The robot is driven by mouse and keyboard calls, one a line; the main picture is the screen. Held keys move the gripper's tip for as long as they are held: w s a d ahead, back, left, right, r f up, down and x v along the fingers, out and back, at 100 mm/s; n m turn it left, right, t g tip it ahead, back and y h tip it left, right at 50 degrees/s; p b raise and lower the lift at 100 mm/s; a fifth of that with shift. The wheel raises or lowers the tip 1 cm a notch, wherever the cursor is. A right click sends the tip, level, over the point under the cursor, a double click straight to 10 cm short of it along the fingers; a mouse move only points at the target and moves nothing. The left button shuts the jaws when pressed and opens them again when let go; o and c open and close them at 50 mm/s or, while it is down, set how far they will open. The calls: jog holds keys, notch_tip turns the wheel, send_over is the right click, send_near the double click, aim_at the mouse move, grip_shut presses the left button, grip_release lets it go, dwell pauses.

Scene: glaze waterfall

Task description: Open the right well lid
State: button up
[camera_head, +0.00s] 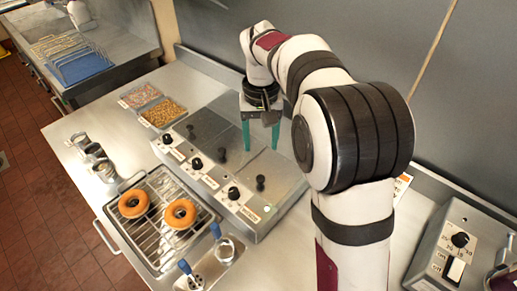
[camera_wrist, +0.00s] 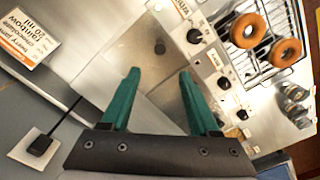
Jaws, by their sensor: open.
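The glaze unit (camera_head: 222,185) is a grey metal box with three flat lids in a row, each with a black knob. The right well lid (camera_head: 278,172) lies flat and shut, with its knob (camera_head: 260,183) upright. In the wrist view this knob (camera_wrist: 160,47) shows just beyond the fingertips, roughly between them. My gripper (camera_head: 261,149) has green fingers pointing down, open and empty. It is above the back of the unit, apart from the knob. The gripper also shows in the wrist view (camera_wrist: 158,72). My arm hides part of the unit's right rear.
A wire rack (camera_head: 160,235) with two doughnuts stands in front of the unit. Dials (camera_head: 233,193) line its front. Sprinkle trays (camera_head: 163,112) stand behind left. A control box (camera_head: 455,245) is at right. The back wall is close behind my arm.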

aim_at(261, 177)
notch_tip(261, 177, down, 13)
jog(key=shift+r, duration=0.2)
grip_shut()
jog(key=shift+r, duration=0.1)
dwell(1.2)
